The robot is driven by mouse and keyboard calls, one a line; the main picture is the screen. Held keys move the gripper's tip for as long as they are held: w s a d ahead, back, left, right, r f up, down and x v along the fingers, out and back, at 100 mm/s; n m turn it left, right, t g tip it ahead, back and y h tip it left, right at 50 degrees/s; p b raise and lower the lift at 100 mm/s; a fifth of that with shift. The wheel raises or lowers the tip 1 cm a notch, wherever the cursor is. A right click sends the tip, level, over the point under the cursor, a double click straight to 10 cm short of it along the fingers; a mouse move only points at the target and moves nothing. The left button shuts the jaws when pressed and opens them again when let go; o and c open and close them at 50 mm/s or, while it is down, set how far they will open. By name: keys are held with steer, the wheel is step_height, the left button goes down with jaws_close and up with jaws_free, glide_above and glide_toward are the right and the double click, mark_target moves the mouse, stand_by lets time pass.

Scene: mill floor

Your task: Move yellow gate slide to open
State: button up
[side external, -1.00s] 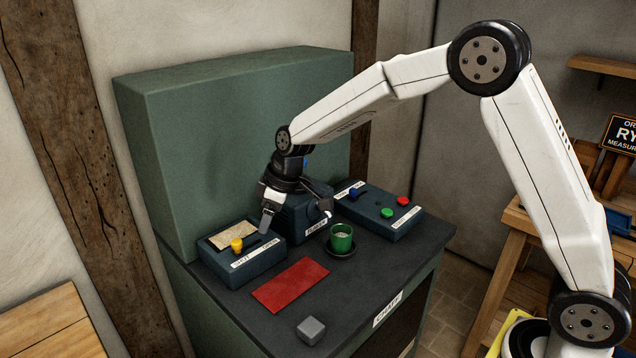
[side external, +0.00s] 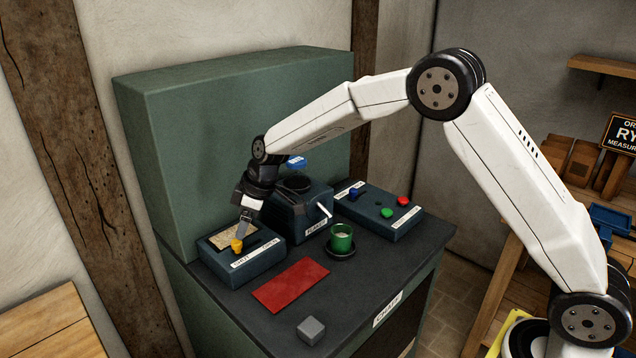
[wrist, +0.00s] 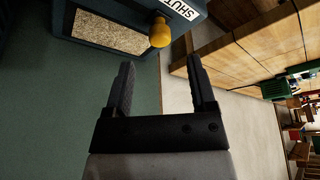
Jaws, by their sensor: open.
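The yellow gate slide knob (side external: 237,246) sits at the left, SHUT end of its slot on a dark blue box (side external: 262,266) labelled SHUT and OPEN. In the wrist view the knob (wrist: 160,32) shows beside the SHUT label, just beyond my fingertips and roughly centred between them. My gripper (side external: 244,230) is open and empty, tilted close above the knob; in the side view a finger shows just behind it. The wrist view shows both fingers (wrist: 160,65) spread apart with nothing between them.
To the right stand a dark blue box with a crank (side external: 312,222), a green cup (side external: 341,238) on a saucer and a button panel (side external: 380,214). A red mat (side external: 291,284) and a grey block (side external: 311,330) lie in front. The green cabinet back (side external: 235,140) rises behind.

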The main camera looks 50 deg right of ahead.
mark_target(237, 241)
steer(key=shift+x, duration=2.5)
jaws_close()
